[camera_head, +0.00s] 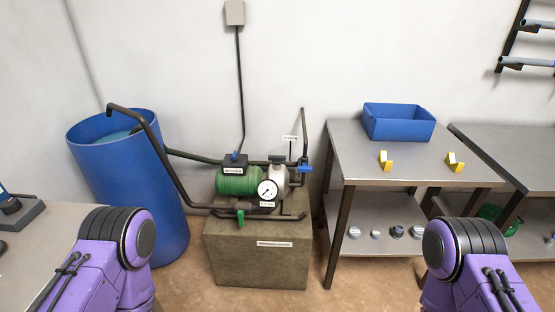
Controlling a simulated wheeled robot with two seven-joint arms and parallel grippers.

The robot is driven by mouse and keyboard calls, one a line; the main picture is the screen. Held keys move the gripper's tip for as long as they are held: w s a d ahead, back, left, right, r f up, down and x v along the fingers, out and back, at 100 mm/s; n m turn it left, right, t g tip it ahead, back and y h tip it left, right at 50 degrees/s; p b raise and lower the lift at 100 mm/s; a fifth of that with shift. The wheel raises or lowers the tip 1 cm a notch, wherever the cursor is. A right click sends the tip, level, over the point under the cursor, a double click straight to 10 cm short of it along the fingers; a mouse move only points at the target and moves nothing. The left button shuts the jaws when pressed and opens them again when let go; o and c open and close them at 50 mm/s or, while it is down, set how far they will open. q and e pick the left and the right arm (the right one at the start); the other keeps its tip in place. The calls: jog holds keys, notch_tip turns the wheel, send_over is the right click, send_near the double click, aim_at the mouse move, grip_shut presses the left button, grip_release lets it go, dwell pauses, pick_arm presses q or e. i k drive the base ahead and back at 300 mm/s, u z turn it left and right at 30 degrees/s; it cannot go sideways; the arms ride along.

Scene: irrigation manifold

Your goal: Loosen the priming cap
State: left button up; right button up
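The pump (238,182) has a green ribbed body and stands on a stone-like block (257,255) left of centre. Its pale housing (279,177) is at the right end, behind a round white gauge (267,190). A dark piece (277,159) sits on top of this housing; it may be the priming cap, but it is too small to tell. A small white label (290,138) stands just above it, its text unreadable. My purple arms show at the lower left and lower right, apart from the pump. Neither gripper is in view.
A blue barrel (150,210) stands left of the pump, with a black bent frame (160,150) between. A blue valve handle (305,168) sits right of the housing. The metal table (350,150) at right holds a blue bin (398,122) and two yellow brackets (385,160).

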aim_at(276, 161)
jog(key=z, duration=0.75)
jog(key=i, duration=1.3)
jog(key=u, duration=0.35)
